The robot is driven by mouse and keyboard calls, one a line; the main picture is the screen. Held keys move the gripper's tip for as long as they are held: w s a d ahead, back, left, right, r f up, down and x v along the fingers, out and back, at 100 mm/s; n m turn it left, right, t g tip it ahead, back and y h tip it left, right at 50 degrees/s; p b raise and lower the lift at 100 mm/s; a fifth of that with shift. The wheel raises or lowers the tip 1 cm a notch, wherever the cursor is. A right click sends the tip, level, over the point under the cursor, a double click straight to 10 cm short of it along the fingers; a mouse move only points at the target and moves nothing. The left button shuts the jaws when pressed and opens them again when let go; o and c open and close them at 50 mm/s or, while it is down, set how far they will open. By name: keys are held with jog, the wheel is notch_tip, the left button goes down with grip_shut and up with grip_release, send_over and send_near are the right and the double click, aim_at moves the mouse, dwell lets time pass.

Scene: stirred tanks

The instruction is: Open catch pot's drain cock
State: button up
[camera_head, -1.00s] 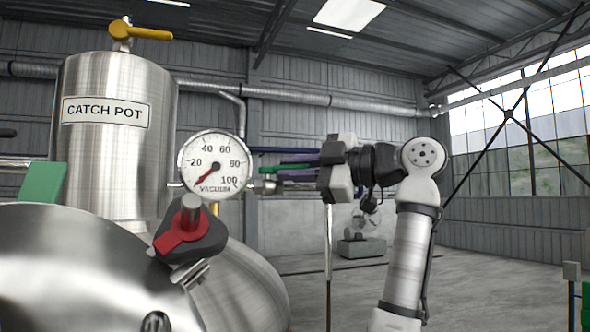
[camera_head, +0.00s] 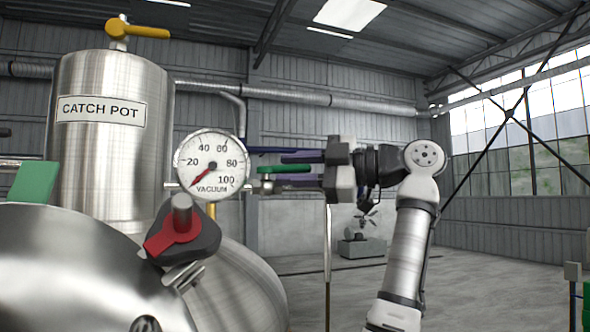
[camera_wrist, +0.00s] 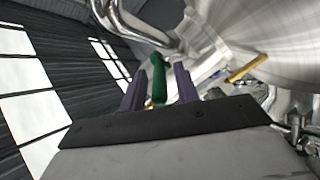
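The catch pot (camera_head: 110,160) is a steel cylinder with a "CATCH POT" label, at the left. A small cock with a green lever handle (camera_head: 285,169) sits right of the vacuum gauge; no label shows that it is the drain cock. My gripper (camera_head: 283,172) reaches in from the right with its purple fingers apart, one above and one below the green handle. In the wrist view the green handle (camera_wrist: 159,86) stands between the two fingers (camera_wrist: 160,75), with gaps visible on both sides. The handle's pivot is partly hidden.
A yellow lever (camera_head: 140,31) tops the catch pot. A yellow bar (camera_wrist: 246,69) lies right of the fingers in the wrist view. Open floor lies at the right.

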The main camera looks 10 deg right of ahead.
jog(key=shift+o, duration=0.3)
jog(key=shift+d, duration=0.1)
jog(key=v, duration=1.3)
jog(key=shift+s+d, duration=0.2)
jog(key=shift+s, duration=0.05)
